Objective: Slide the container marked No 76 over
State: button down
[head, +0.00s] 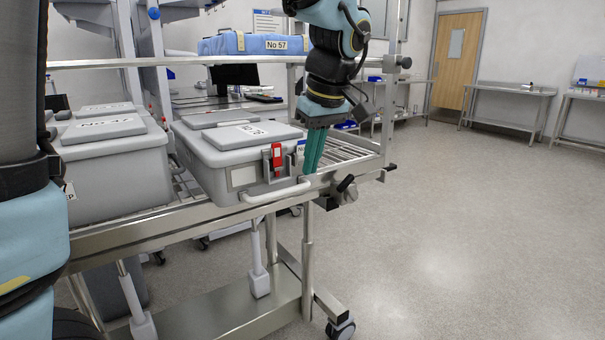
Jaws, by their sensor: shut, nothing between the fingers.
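A grey lidded container (232,160) stands on the roller rack of a steel cart, right of another grey container. Its front has a red latch and a blank pale label. The label on its lid (250,131) is too slanted to read for certain, so I cannot confirm that it says No 76. My gripper (313,168) points down just right of this container, near its front right corner. Its green fingers are shut and hold nothing. I cannot tell whether they touch the container's side.
A blue container marked No 57 (262,43) sits on the upper shelf. Bare rollers (345,150) lie right of my gripper, up to the cart's end rail. The floor at right is clear.

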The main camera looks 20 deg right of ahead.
aim_at(292, 188)
jog(key=w+f, duration=0.1)
jog(key=f, duration=0.1)
jog(key=w+f, duration=0.2)
jog(key=f, duration=0.1)
jog(key=w+a+f+p, duration=0.1)
jog(key=w+f, duration=0.1)
jog(key=f, duration=0.1)
jog(key=shift+a, duration=0.1)
jog(key=shift+w+a+f, duration=0.1)
jog(key=shift+w, duration=0.6)
jog(key=w+a, duration=0.1)
jog(key=w, duration=0.3)
jog(key=w+p, duration=0.1)
jog(key=w, duration=0.4)
jog(key=w+a+p, duration=0.1)
jog(key=w, duration=0.3)
jog(key=shift+w+a, duration=0.25)
jog(key=shift+a, duration=0.1)
